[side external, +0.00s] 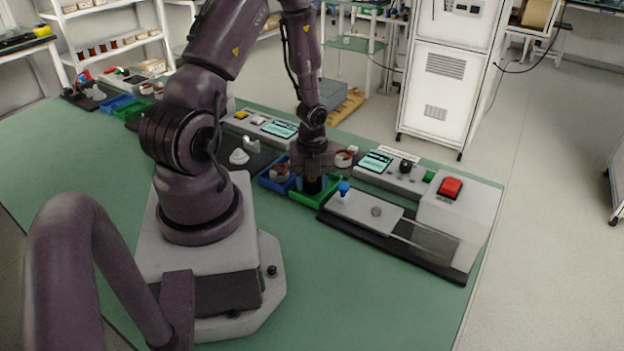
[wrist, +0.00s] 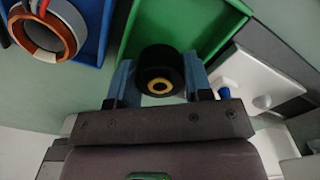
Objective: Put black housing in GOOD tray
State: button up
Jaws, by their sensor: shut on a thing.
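The black housing (wrist: 160,72) is a short dark cylinder with a yellow ring in its middle. My gripper (wrist: 158,82) is shut on it, with blue fingers on both sides of it in the wrist view. Behind the housing in that view is the green tray (wrist: 205,22). In the side external view my gripper (side external: 312,178) points down at the green tray (side external: 328,192), and the dark housing (side external: 312,186) shows small below it. I cannot tell whether the housing touches the tray floor. No GOOD label is readable.
A blue tray (side external: 266,183) with a copper-wound stator (side external: 280,172) stands left of the green tray. A test fixture (side external: 385,222) with a blue knob (side external: 344,187) and a red button (side external: 450,187) stands close on the right.

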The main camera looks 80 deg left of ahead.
jog(key=shift+a+f, duration=0.15)
jog(key=shift+f, duration=0.6)
jog(key=o, duration=0.8)
jog(key=shift+o, duration=1)
notch_tip(320, 180, up, 14)
jog(key=shift+f, duration=0.15)
jog(key=shift+w, duration=0.1)
